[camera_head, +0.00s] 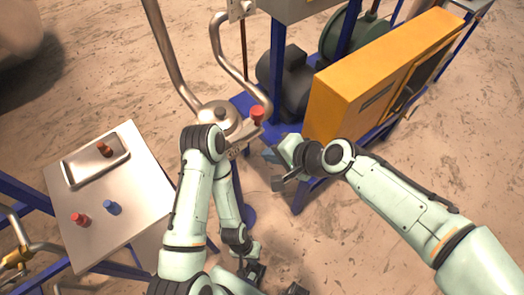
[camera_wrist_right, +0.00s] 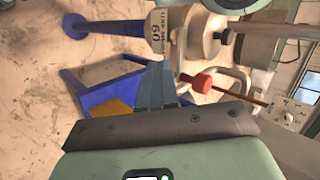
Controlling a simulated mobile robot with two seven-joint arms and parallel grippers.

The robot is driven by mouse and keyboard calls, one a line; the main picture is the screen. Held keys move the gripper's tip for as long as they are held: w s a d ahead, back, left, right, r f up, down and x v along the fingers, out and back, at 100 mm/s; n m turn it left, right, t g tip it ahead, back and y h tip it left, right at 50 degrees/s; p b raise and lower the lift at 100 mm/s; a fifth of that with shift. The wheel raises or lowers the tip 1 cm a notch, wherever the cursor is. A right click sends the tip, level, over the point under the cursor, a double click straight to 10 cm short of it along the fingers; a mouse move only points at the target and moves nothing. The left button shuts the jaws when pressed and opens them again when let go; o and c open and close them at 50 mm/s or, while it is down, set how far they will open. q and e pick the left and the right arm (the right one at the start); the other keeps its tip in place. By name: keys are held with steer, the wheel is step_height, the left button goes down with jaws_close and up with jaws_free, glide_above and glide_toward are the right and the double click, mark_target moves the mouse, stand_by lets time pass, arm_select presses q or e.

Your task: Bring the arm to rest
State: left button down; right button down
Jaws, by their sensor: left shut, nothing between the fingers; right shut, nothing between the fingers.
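My right arm reaches in from the right in the head view. Its gripper (camera_head: 270,165) is shut and empty, beside the corner of the orange cabinet. In the right wrist view, the blue-grey fingers (camera_wrist_right: 156,88) are together, with a red knob (camera_wrist_right: 197,82) just to their right in the picture. My left arm is folded, with its elbow raised and its forearm pointing down. Its gripper (camera_head: 258,274) is low at the bottom edge, shut with nothing visible in it, and partly hidden by the arm.
The metal chamber (camera_head: 216,119) with pipes and a red knob (camera_head: 257,114) stands ahead, close to both arms. The orange cabinet (camera_head: 375,80) is at the right. A table (camera_head: 132,195) at the left bears a tray (camera_head: 70,173), red plugs and a blue plug (camera_head: 112,208).

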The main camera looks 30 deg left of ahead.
steer(key=w+d+f+m+h, duration=0.1)
steer(key=d+f, duration=0.4)
steer(key=f, duration=0.3)
steer(key=d+f+h, duration=0.2)
steer(key=d+f, duration=0.3)
steer(key=f, duration=0.4)
steer(key=w+d+f+m+h, duration=0.1)
steer(key=d+f, duration=0.5)
steer(key=f, duration=0.2)
steer(key=s+d+f+g, duration=0.1)
steer(key=s+d+f, duration=0.5)
steer(key=s+f, duration=0.2)
steer(key=s+d+f+g+h, duration=0.1)
steer(key=s+d+f, duration=0.5)
steer(key=s+f, duration=0.3)
steer(key=s, duration=0.2)
steer(key=shift+s+f+g+h, duration=0.3)
steer(key=shift+s, duration=0.1)
